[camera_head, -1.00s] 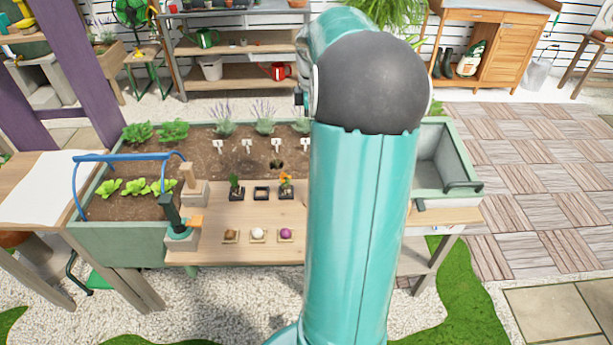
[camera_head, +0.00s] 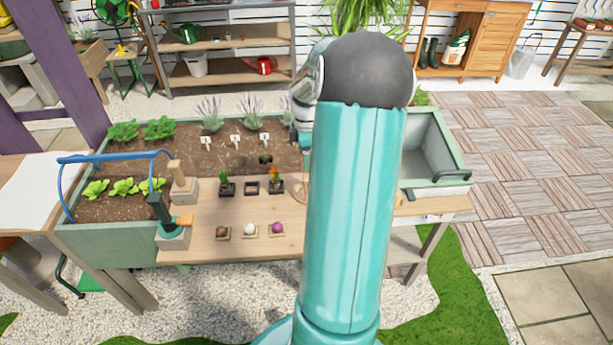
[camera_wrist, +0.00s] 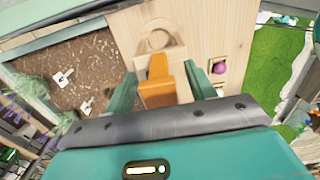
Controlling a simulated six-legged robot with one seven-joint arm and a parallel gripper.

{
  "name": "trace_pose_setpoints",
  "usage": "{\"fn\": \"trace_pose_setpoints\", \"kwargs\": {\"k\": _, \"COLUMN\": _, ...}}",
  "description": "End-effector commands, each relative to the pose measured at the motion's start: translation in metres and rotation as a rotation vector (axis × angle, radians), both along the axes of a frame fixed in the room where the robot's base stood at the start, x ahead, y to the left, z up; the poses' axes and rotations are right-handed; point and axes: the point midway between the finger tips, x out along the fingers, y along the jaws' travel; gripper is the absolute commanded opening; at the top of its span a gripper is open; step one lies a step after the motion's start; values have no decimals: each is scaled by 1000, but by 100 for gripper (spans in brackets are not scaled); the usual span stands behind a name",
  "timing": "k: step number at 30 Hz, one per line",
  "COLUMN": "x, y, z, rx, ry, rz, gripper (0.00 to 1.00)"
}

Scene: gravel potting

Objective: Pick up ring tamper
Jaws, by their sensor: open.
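In the wrist view, the ring tamper shows as an orange handle (camera_wrist: 158,82) with a pale wooden ring part (camera_wrist: 157,38) beyond it, over the wooden worktop. My gripper (camera_wrist: 159,74) is open, with one green finger on each side of the orange handle. A gap shows between the handle and the right finger; contact on the left is unclear. In the head view, my arm hides the tamper and most of my gripper.
The wooden worktop (camera_head: 218,250) holds small bulbs on trays and black pots (camera_head: 227,185). A soil bed (camera_head: 180,155) with plants and white labels lies behind.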

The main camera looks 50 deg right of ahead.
Motion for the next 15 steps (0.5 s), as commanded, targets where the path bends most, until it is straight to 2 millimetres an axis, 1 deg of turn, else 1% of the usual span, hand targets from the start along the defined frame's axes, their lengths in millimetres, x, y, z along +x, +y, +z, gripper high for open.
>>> {"fn": "trace_pose_setpoints", "kwargs": {"k": 1, "x": 0, "y": 0, "z": -5, "rx": 1, "ry": 1, "rz": 1, "gripper": 55}}
{"fn": "trace_pose_setpoints", "kwargs": {"k": 3, "x": 0, "y": 0, "z": -9, "rx": 0, "ry": 0, "rz": 0, "gripper": 55}}
{"fn": "trace_pose_setpoints", "kwargs": {"k": 9, "x": 0, "y": 0, "z": -9, "rx": -1, "ry": 0, "rz": 0, "gripper": 55}}
{"fn": "trace_pose_setpoints", "kwargs": {"k": 11, "x": 0, "y": 0, "z": -9, "rx": -1, "ry": 0, "rz": 0, "gripper": 45}}
{"fn": "trace_pose_setpoints", "kwargs": {"k": 15, "x": 0, "y": 0, "z": -9, "rx": -1, "ry": 0, "rz": 0, "gripper": 18}}
